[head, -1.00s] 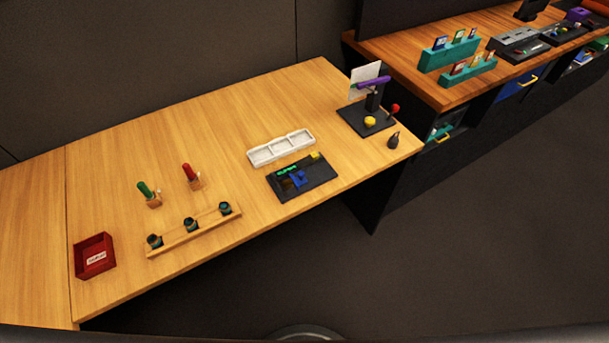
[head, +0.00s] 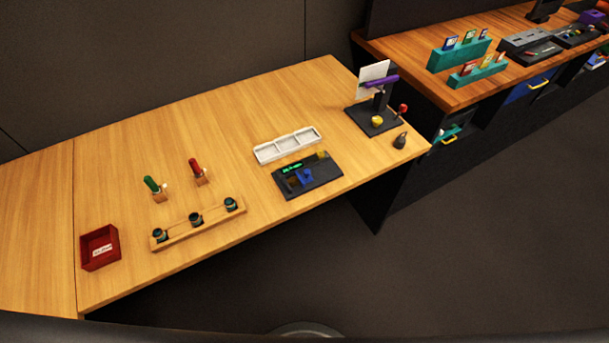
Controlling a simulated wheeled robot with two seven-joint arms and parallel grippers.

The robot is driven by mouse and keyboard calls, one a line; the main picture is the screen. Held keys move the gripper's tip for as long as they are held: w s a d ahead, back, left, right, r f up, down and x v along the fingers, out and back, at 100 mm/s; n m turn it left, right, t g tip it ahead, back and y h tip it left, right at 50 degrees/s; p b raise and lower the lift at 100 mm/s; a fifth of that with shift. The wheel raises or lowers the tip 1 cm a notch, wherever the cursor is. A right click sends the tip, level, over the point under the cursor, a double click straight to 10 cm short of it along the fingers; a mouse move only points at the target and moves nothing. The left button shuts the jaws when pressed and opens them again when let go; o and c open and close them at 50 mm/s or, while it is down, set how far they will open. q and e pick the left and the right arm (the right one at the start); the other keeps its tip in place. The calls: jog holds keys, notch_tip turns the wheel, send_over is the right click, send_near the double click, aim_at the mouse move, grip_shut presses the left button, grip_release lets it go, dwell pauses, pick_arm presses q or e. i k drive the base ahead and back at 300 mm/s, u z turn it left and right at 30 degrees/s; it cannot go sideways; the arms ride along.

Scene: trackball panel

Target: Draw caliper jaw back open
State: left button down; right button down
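No part is clearly recognisable as a caliper at this size. A dark panel (head: 322,181) lies on the light wooden table, with a blue block (head: 305,176) and a bright green strip (head: 291,167) on it. Its jaw, if it has one, is too small to tell. A second device stands on a dark base (head: 362,120) at the table's right end. It carries a purple bar (head: 382,82), a white plate (head: 372,76), a yellow ball (head: 377,121) and a red knob (head: 403,108). Neither of my grippers is in view.
A white three-part tray (head: 287,146) lies behind the dark panel. A wooden rack (head: 180,234) with dark cups, green (head: 151,183) and red (head: 195,166) handled tools and a red box (head: 99,247) stand left. A small dark object (head: 400,141) is near the right edge. The table's back middle is clear.

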aim_at(306, 178)
jog(key=z, duration=0.05)
jog(key=k, duration=0.5)
jog(key=z, duration=0.95)
jog(key=i, duration=0.75)
jog(key=u, duration=0.9)
